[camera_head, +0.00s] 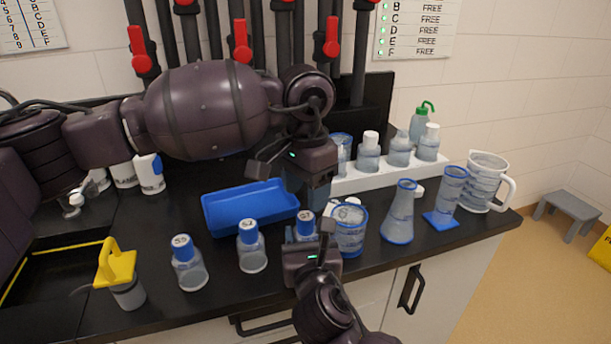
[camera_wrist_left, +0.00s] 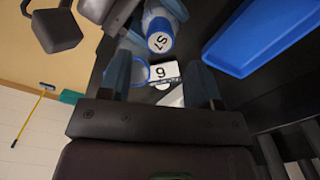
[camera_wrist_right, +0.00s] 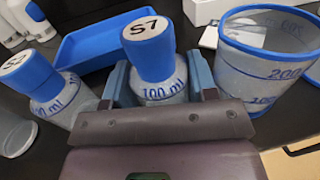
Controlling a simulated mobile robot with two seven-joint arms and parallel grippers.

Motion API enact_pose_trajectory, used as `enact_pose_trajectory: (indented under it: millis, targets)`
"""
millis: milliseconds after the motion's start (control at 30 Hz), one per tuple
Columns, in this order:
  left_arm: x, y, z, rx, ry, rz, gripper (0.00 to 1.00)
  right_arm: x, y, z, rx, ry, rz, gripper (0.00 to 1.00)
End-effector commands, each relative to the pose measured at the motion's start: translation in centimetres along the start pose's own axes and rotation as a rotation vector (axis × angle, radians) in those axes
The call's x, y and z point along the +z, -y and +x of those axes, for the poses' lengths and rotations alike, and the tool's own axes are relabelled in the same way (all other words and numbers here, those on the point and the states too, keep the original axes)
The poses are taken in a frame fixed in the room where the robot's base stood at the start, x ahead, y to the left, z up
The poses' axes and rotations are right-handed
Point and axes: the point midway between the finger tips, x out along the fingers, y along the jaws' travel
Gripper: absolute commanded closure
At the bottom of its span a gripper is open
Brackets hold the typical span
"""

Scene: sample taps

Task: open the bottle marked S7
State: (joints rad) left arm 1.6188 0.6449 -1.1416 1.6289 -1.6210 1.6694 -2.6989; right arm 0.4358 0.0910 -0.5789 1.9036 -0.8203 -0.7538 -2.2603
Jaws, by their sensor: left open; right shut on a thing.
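The S7 bottle (camera_head: 305,225) stands on the black bench, a clear bottle with a blue cap marked S7 on its white top. It also shows in the right wrist view (camera_wrist_right: 155,55) and the left wrist view (camera_wrist_left: 161,35). The cap is on. My right gripper (camera_head: 315,246) is shut on the bottle's body from the front, below the cap. My left gripper (camera_head: 306,192) is open and empty, pointing down above and behind the bottle. Its fingers (camera_wrist_left: 158,82) are apart from the cap. The bottle's lower part is hidden by my right gripper.
A beaker (camera_head: 350,232) stands close right of the bottle, and bottle S2 (camera_head: 252,252) stands to its left. Another blue-capped bottle (camera_head: 189,270) and a yellow-handled thing (camera_head: 117,262) stand farther left. A blue tray (camera_head: 230,211) lies behind. A flask (camera_head: 400,218) and jug (camera_head: 483,183) are right.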

Motion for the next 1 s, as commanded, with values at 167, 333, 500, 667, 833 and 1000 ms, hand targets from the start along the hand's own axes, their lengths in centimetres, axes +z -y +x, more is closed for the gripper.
enact_pose_trajectory:
  millis: [167,333,500,667,833,1000]
  targets:
    - [0.0,0.0,2.7,0.001,0.002,-0.001,0.43,0.0,0.0,0.0,0.000,0.000,0.000,1.00]
    - [0.0,0.0,4.4,0.001,0.001,-0.002,0.43,0.0,0.0,0.0,0.000,0.000,0.000,1.00]
    - [0.0,0.0,5.2,-0.001,0.000,-0.001,0.43,0.0,0.0,0.0,0.000,0.000,0.000,1.00]
    - [0.0,0.0,5.3,-0.001,-0.001,-0.002,0.43,0.0,0.0,0.0,0.000,-0.001,0.000,1.00]
    - [0.0,0.0,5.2,0.000,0.000,-0.002,0.50,0.0,0.0,0.0,0.000,-0.001,0.000,1.00]
    - [0.0,0.0,5.2,0.000,0.000,-0.002,0.76,0.0,0.0,0.0,0.000,0.000,0.000,1.00]
